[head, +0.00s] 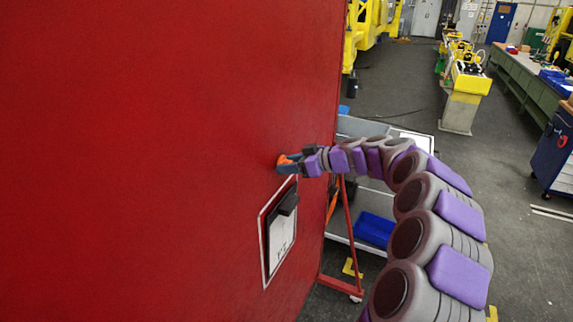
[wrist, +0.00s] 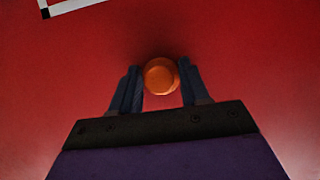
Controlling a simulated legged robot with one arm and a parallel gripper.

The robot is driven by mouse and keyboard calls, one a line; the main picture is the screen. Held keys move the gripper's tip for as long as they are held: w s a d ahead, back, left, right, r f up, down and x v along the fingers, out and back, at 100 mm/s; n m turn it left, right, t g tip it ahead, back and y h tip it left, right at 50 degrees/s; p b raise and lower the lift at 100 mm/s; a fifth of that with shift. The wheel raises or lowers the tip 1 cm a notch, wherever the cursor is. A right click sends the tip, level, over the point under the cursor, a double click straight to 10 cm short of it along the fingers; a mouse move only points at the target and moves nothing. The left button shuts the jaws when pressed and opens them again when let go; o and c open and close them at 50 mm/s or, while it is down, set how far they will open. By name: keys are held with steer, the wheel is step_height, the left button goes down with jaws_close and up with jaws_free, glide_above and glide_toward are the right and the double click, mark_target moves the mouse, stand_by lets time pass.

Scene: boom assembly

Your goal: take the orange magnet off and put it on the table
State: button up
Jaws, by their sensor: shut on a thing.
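The orange magnet (wrist: 161,76) is a round knob against the red board (wrist: 245,60). In the wrist view it sits between the two dark fingers of my gripper (wrist: 160,85), which are shut on it. In the head view the magnet (head: 283,160) shows as a small orange spot at the tip of my gripper (head: 287,165), close to the red board (head: 160,140). I cannot tell whether the magnet still touches the board. The table's identity is unclear; a grey table-like surface (head: 350,127) stands behind my arm, partly hidden.
A white-framed sheet with a black clip (head: 280,235) is on the board below my gripper. A blue bin (head: 374,229) is on a low shelf beyond the board. A red stand leg (head: 350,240) is near the board's edge. A green workbench (head: 525,75) stands far right.

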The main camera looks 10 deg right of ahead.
steer(key=shift+d+r+b, duration=0.2)
steer(key=shift+r+b, duration=0.2)
steer(key=shift+r, duration=0.15)
step_height(320, 180, up, 6)
steer(key=shift+r+b, duration=0.1)
steer(key=shift+b, duration=0.4)
steer(key=s+d+b, duration=0.3)
steer(key=s+d, duration=0.8)
steer(key=d, duration=0.4)
steer(key=shift+s+d, duration=0.35)
